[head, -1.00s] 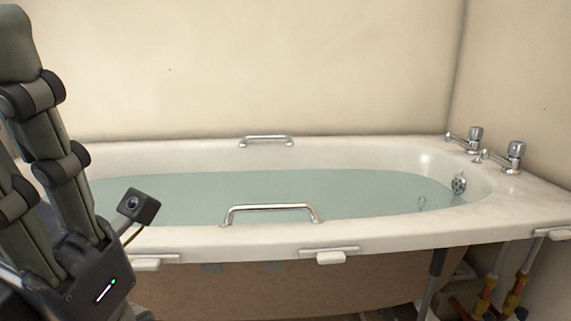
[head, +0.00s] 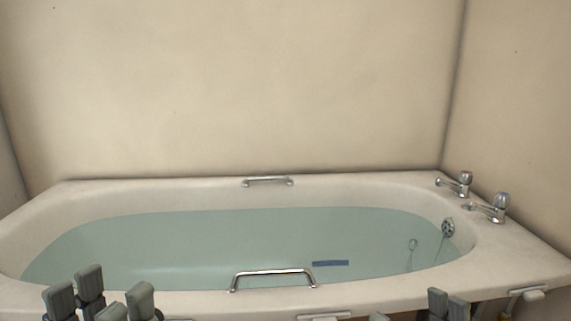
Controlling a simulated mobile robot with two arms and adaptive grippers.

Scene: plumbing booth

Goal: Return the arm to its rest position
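My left gripper (head: 101,301) shows at the bottom left in the head view, its grey fingertips pointing up in front of the bath's near rim. Its fingers stand apart with nothing seen between them. My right gripper (head: 408,312) shows only by fingertips at the bottom edge, right of centre. They are apart, and nothing is seen between them. The rest of both arms is out of the picture.
A white bath (head: 520,262) full of water (head: 230,240) fills the lower half. It has a near grab handle (head: 272,273), a far handle (head: 267,181) and two taps (head: 497,207) at the right. A blue strip (head: 330,263) shows in the water area. Walls stand behind.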

